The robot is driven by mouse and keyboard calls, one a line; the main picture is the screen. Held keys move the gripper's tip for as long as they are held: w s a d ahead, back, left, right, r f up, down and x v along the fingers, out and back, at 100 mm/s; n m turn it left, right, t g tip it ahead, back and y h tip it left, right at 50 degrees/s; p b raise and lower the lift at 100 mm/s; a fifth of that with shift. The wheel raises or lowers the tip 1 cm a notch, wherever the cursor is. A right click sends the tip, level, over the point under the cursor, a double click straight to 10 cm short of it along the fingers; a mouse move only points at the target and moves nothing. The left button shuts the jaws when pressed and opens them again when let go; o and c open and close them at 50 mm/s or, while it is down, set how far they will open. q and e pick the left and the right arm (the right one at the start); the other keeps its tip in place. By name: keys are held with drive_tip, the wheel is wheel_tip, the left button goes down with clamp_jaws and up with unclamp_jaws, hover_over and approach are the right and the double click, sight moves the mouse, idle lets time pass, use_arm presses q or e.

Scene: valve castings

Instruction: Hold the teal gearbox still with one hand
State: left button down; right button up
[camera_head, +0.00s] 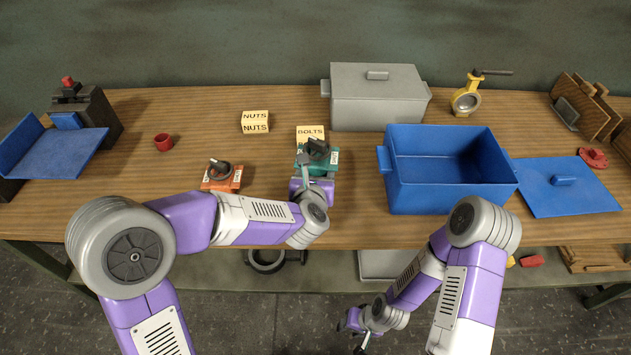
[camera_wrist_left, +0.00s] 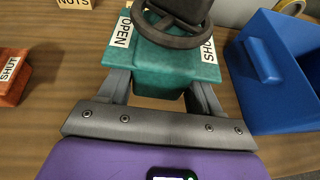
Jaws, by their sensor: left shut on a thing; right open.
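My right gripper (camera_head: 357,332) is empty and open, low in front of the bench.
An orange gearbox (camera_head: 221,178) with a handwheel stands to the left. NUTS (camera_head: 255,122) and BOLTS (camera_head: 310,132) boxes are behind. An open blue bin (camera_head: 440,197) and its lid (camera_head: 566,190) lie right. A grey lidded box (camera_head: 376,100) stands at the back.

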use_arm(q)
wheel_tip(320, 180, up, 2)
drive_tip(key=shift+r, duration=0.1)
drive_tip(key=shift+f+b, duration=2.65)
drive_tip(key=shift+b, duration=0.25)
drive_tip(key=shift+f+b, duration=1.1)
drive_tip(key=shift+f, duration=0.15)
drive_tip(key=shift+f, duration=1.15)
drive_tip(key=shift+f, duration=0.15)
